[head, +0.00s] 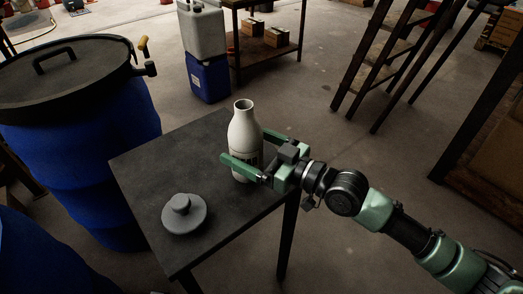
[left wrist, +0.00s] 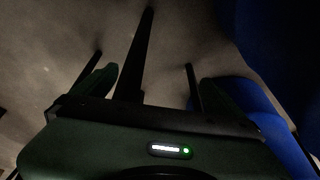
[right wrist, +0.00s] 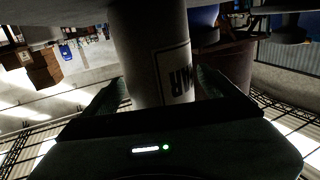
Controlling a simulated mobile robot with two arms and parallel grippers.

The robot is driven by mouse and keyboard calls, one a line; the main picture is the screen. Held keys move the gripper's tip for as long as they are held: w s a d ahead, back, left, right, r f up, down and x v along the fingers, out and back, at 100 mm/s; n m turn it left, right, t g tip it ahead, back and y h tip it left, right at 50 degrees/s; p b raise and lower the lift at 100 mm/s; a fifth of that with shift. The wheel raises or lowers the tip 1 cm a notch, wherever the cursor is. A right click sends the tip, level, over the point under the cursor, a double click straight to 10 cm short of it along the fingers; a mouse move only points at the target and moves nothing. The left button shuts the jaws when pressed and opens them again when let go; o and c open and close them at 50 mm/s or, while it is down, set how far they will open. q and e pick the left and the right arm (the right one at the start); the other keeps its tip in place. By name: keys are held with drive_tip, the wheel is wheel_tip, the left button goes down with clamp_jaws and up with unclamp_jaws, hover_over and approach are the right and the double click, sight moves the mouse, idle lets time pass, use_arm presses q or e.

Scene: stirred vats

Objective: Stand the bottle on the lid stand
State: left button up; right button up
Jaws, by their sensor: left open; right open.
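A pale grey-white bottle (head: 244,130) with a narrow neck stands upright on a dark square-topped stand (head: 140,160), which looks like the lid stand. My right gripper (head: 245,146) is open, with one finger on each side of the bottle's body. In the right wrist view the bottle (right wrist: 150,50) and its printed label fill the space between the fingers, with a gap showing at least on the right. My left gripper is out of the head view. In the left wrist view my left gripper (left wrist: 145,82) is open and empty above the floor.
A round grey piece with a knob (head: 184,214) lies near the stand's front left. A large blue vat (head: 90,150) with a black handled lid (head: 65,70) stands close at the left. Behind are a white canister (head: 202,32) on a blue one (head: 208,78).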

sight(261, 153)
drive_tip(key=shift+s+d, duration=0.15)
drive_tip(key=shift+d, duration=0.1)
drive_tip(key=v, duration=0.4)
drive_tip(key=shift+s+d, duration=0.2)
drive_tip(key=shift+d, duration=0.1)
use_arm(q)
drive_tip(key=shift+b+v, duration=0.65)
drive_tip(key=shift+v, duration=1.15)
use_arm(e)
drive_tip(key=v, duration=0.6)
drive_tip(key=shift+s+d, duration=0.25)
